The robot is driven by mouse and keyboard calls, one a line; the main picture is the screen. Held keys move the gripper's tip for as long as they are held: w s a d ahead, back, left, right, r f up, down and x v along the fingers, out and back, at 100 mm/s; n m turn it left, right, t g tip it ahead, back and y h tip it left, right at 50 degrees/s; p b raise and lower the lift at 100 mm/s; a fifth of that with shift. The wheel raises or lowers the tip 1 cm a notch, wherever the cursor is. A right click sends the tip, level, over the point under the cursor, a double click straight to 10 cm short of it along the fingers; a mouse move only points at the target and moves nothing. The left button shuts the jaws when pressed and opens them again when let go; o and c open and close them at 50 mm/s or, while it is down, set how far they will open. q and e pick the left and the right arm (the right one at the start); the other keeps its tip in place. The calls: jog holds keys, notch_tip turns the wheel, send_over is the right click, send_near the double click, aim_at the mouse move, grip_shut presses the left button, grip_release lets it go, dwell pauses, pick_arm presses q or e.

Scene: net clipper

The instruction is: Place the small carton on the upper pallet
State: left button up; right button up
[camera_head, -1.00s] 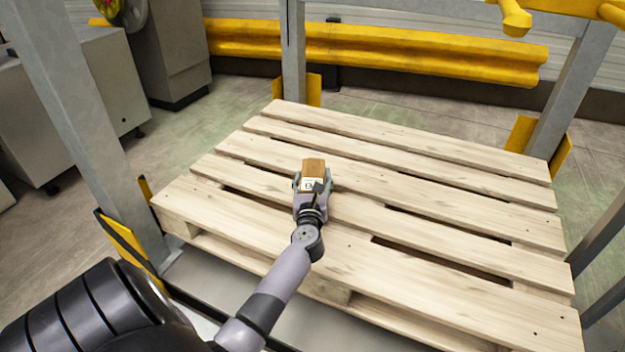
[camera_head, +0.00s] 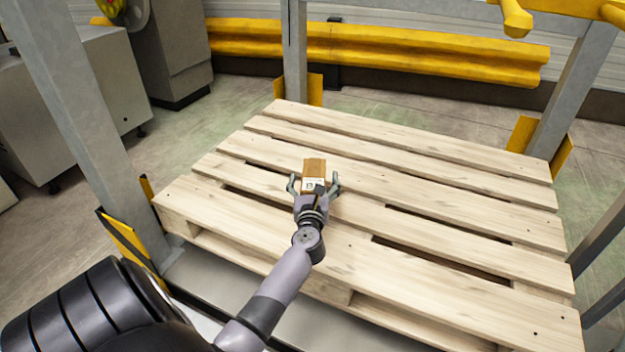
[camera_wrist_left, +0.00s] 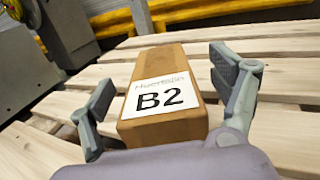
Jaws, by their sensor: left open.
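The small carton (camera_head: 314,170) is a brown box with a white label, on the slats of the wooden pallet (camera_head: 420,185). In the left wrist view the carton (camera_wrist_left: 168,92) shows its label, reading "B2", towards me, and the pallet's slats (camera_wrist_left: 275,75) lie around it. My left gripper (camera_head: 314,183) is open, with one finger on each side of the carton. In the left wrist view the left gripper's fingers (camera_wrist_left: 160,95) stand apart from the carton's sides, with a gap on both sides. My right gripper is in neither view.
Grey rack posts (camera_head: 75,110) with yellow guards stand around the pallet. A yellow barrier rail (camera_head: 400,50) runs behind it, and grey cabinets (camera_head: 60,95) stand at the left. The pallet's right part is bare. Gaps run between its slats.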

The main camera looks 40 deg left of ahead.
pick_arm(q)
jog(key=p+v, duration=0.1)
jog(key=v, duration=0.9)
jog(key=s+d+r+n+t+h, duration=0.3)
jog(key=d+r+n+h, duration=0.3)
jog(key=d, duration=0.4)
jog(key=s+d+r+n+t+h, duration=0.2)
jog(key=d+r+n+h, duration=0.4)
jog(key=d+r+n, duration=0.3)
jog(key=s+d+r+n+t+h, duration=0.3)
jog(key=d+r+n+t+h, duration=0.1)
jog(key=d+r+n, duration=0.4)
jog(key=d+n+h, duration=0.1)
jog(key=d+n, duration=0.1)
jog(key=shift+s+d+r+h, duration=0.2)
jog(key=shift+s+d+h, duration=0.1)
jog(key=shift+d+h, duration=0.1)
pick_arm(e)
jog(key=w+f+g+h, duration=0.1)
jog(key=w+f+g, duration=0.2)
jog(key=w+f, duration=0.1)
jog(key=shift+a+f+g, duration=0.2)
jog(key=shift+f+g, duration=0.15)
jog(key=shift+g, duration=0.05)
